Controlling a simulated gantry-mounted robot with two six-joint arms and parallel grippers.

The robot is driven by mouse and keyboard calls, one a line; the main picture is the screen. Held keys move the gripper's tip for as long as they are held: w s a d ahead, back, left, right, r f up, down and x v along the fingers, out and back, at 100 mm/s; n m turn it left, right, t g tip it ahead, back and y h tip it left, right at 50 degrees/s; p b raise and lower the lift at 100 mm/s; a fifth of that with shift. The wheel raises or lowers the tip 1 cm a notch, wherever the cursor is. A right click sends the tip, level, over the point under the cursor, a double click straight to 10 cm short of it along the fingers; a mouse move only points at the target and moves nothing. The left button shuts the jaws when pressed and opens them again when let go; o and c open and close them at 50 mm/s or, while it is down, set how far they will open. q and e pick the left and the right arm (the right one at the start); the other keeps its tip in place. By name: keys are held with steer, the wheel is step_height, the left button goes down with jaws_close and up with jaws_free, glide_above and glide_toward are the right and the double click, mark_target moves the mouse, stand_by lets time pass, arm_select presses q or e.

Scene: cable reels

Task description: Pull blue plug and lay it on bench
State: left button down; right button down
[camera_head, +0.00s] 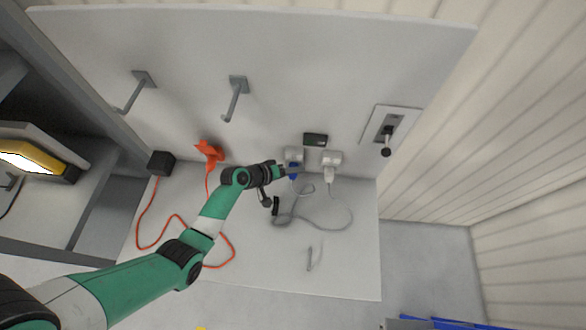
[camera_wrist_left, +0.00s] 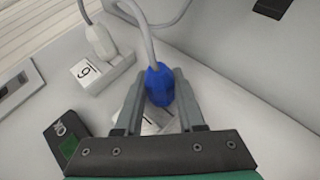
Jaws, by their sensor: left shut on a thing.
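The blue plug (camera_head: 293,177) is at the left of two white sockets, with a grey cable leaving it. My left gripper (camera_head: 284,171) is shut on it. In the left wrist view the blue plug (camera_wrist_left: 159,84) sits between the two fingers of the left gripper (camera_wrist_left: 160,100). Its white socket (camera_head: 293,155) is mostly hidden behind the gripper in the wrist view, so I cannot tell whether the plug is seated. The white bench (camera_head: 345,270) lies below. My right gripper is not in view.
A white plug (camera_head: 329,175) is in the right socket (camera_head: 332,157). A black box (camera_head: 315,140) with a small screen is above, and a lever panel (camera_head: 378,130) is to the right. Grey cable (camera_head: 350,218) and an orange cable (camera_head: 150,246) lie on the bench. The bench's front right is mostly clear.

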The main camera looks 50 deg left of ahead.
arm_select(q)
steer(key=shift+s+d, duration=0.1)
steer(key=shift+s+d+p, duration=0.2)
steer(key=shift+s+p, duration=0.05)
steer(key=shift+p, duration=0.05)
steer(key=shift+s+d+p, duration=1.25)
steer(key=shift+s+d, duration=0.05)
steer(key=shift+s, duration=0.25)
stand_by(0.8)
